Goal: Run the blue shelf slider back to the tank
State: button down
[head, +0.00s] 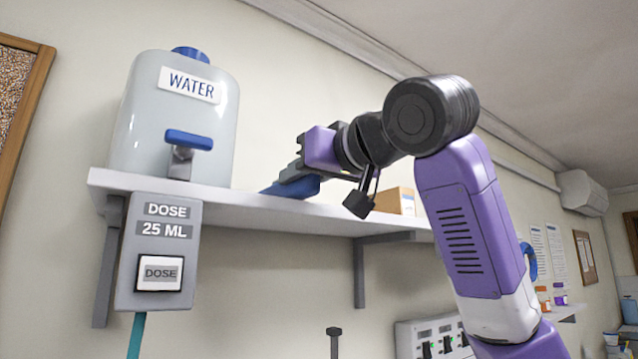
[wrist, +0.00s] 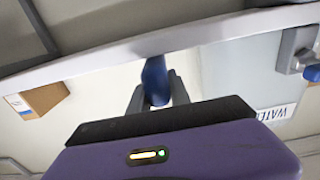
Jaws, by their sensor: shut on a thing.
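The blue slider (head: 290,188) is at the shelf's front edge in the head view, a short way right of the water tank (head: 125,140). My gripper (head: 290,180) reaches it from the right and is shut on it. In the wrist view the blue slider (wrist: 155,80) stands between the two grey fingers of my gripper (wrist: 156,92). The tank (wrist: 252,65) is at the right there, with its WATER label upside down. A gap of bare shelf lies between slider and tank. My gripper hides part of the slider.
The white shelf (head: 230,206) runs right from the tank. A cardboard box (head: 395,200) stands on it behind my arm. The grey dose panel (head: 157,250) hangs at the shelf's left end. The tank's blue-handled tap (head: 188,140) sticks out in front.

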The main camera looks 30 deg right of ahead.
jog(key=shift+a, duration=0.25)
jog(key=c, duration=1.2)
grip_release()
jog(key=shift+a, duration=0.15)
jog(key=shift+s, duration=0.15)
jog(key=shift+s, duration=0.3)
jog(key=s+b, duration=0.2)
jog(key=s, duration=0.5)
jog(key=shift+d, duration=0.25)
jog(key=shift+s, duration=0.1)
